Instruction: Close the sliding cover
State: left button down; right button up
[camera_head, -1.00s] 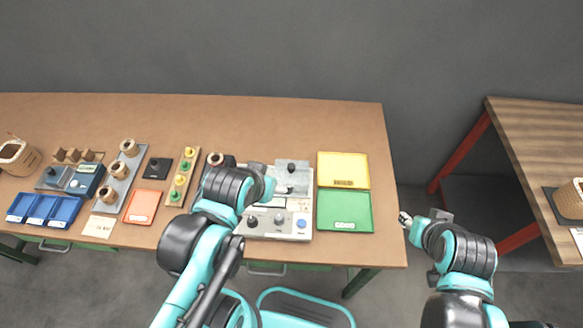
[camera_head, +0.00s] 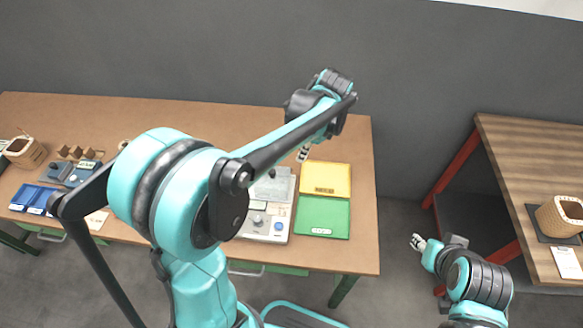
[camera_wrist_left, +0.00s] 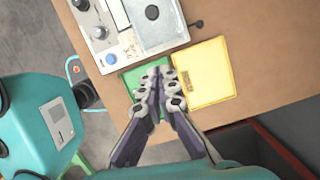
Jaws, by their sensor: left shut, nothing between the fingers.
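The machine (camera_head: 262,226) is a pale box with knobs and a blue button, partly behind my left arm. A grey plate with a dark round knob, apparently the sliding cover (camera_head: 284,186), lies at its far right part; the plate also shows in the left wrist view (camera_wrist_left: 176,30). I cannot tell how far the cover is open. My left gripper (camera_head: 304,154) is shut and empty, above the table near the yellow tray's far left corner. In the left wrist view my left gripper (camera_wrist_left: 161,75) overlaps the trays below. My right gripper (camera_head: 417,241) is off the table's right side, its opening unclear.
A yellow tray (camera_head: 326,165) and a green tray (camera_head: 322,203) lie right of the machine. Blue bins (camera_head: 36,197) and a basket (camera_head: 25,150) stand at the left. Another wooden table (camera_head: 510,150) stands at the right. The table's far right is clear.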

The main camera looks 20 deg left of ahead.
pick_arm(q)
jog(key=b, duration=0.3)
send_near(278, 178)
jog(key=d+f, duration=0.3)
jog(key=f, duration=0.1)
jog(key=a, duration=0.1)
jog(key=a+b, duration=0.1)
jog(key=a, duration=0.1)
jog(key=shift+w+f, duration=0.1)
jog(key=shift+f, duration=0.25)
jog(key=shift+a, duration=0.55)
jog(key=s+a, duration=0.1)
jog(key=a, duration=0.3)
jog(key=s+a, duration=0.1)
jog(key=a, duration=0.4)
jog(key=s+a, duration=0.1)
jog(key=a, duration=0.3)
jog(key=shift+s+a+r, duration=0.1)
jog(key=shift+s+a, duration=0.05)
jog(key=shift+s, duration=0.15)
